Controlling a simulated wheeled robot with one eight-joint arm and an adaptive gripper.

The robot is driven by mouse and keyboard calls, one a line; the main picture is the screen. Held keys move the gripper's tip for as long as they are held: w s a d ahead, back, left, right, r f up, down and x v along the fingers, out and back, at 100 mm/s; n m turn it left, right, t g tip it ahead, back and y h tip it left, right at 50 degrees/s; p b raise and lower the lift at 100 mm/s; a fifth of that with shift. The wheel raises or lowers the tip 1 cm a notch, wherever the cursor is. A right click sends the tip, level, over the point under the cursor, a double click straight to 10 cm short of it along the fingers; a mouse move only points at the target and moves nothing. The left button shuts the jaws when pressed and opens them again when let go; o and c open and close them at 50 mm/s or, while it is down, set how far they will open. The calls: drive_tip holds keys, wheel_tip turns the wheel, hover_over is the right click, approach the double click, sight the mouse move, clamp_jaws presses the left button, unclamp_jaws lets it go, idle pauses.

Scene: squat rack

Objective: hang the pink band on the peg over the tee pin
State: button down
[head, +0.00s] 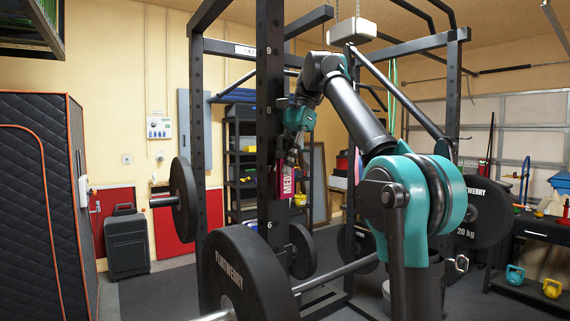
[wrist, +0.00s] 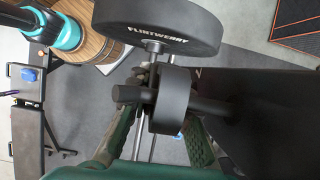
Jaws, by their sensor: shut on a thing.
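The pink band (head: 287,184) hangs beside the near rack upright in the head view, with white letters on it. My gripper (head: 293,152) is just above it, shut on its upper part. In the wrist view two green fingers of my gripper (wrist: 168,132) reach up from below. A dark peg (wrist: 128,94) sticks out leftward from the upright there, with a dark block-like shape (wrist: 171,100) across it between the fingers. I cannot tell whether that shape is the band, or whether the band is around the peg. I cannot make out the tee pin.
The near rack upright (head: 270,120) stands close to my gripper. A shelf (head: 242,165) stands behind the rack. Kettlebells (head: 552,288) sit at right.

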drive_tip(key=c, duration=1.3)
unclamp_jaws()
drive_tip(key=shift+r, duration=0.1)
drive_tip(key=shift+w+d+r, duration=0.1)
drive_tip(key=shift+r, duration=0.15)
drive_tip(key=w+d, duration=0.6)
drive_tip(key=d, duration=0.3)
drive_tip(key=w+d+f+n+t+h, duration=0.1)
drive_tip(key=w+d+f+n+t, duration=0.2)
drive_tip(key=f, duration=0.9)
wheel_tip(320, 180, down, 15)
drive_tip(key=s+d+n, duration=0.2)
drive_tip(key=s, duration=0.1)
drive_tip(key=s+d+f+n+t+h, duration=0.1)
drive_tip(key=s+d+f+n+t, duration=0.1)
drive_tip(key=s+f, duration=0.9)
drive_tip(key=s+d+f+n+t+h, duration=0.1)
drive_tip(key=s+f+n, duration=0.3)
drive_tip(key=s+f, duration=0.8)
wheel_tip(320, 180, down, 6)
drive_tip(key=shift+s+d+t+h, duration=0.25)
drive_tip(key=shift+d+t+h, duration=0.15)
drive_tip(key=shift+d, duration=0.15)
